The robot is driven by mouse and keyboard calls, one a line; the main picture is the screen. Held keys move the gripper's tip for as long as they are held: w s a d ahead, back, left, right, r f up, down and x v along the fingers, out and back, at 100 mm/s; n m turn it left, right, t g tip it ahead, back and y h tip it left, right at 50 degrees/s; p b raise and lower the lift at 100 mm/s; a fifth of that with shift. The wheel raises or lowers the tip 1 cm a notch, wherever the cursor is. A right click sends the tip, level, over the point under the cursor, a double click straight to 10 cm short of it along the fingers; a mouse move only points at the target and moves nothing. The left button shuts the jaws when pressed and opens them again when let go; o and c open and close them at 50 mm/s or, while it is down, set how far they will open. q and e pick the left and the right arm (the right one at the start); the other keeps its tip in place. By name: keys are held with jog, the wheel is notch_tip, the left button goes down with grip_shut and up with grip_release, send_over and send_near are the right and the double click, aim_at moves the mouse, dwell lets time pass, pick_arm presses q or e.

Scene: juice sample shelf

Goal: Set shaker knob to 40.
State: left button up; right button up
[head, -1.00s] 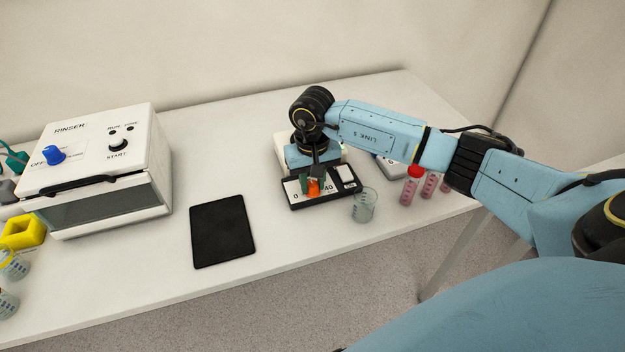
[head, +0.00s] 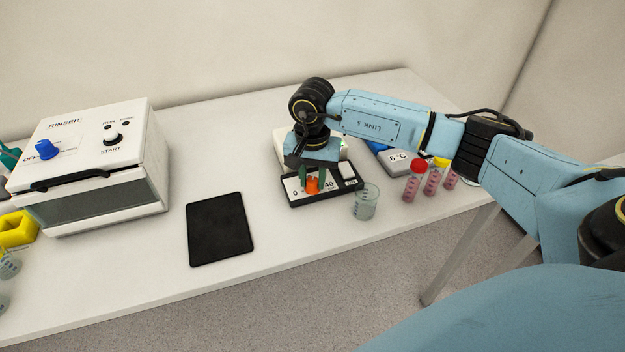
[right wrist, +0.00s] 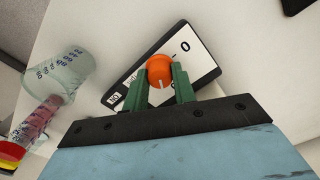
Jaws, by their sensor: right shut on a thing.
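The shaker (head: 350,185) is a black-framed box with a white front panel marked 0 and 40, standing near the table's front edge. Its orange knob (head: 312,186) sits between these two marks. My right gripper (head: 312,176) comes down from above with green fingers shut on the knob. In the right wrist view the knob (right wrist: 159,69) is between the fingertips, and a white line on it points toward the gripper's palm. The fingers hide part of the panel and its scale. My left gripper is not in view.
A glass beaker (head: 365,202) stands close at the shaker's right. Red- and yellow-capped sample tubes (head: 413,182) and a 6 °C display unit (head: 398,160) are farther right. A black pad (head: 220,230) lies to the left, with the white rinser (head: 95,170) beyond. Bare table separates pad and shaker.

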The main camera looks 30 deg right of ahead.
aim_at(313, 180)
jog(key=m+b, duration=0.1)
jog(key=m, duration=0.5)
jog(key=shift+m, duration=0.3)
jog(key=m+b, duration=0.1)
jog(key=m, duration=0.4)
jog(key=shift+m, duration=0.4)
jog(key=o, duration=1)
notch_tip(313, 180, up, 14)
jog(key=shift+f, duration=0.25)
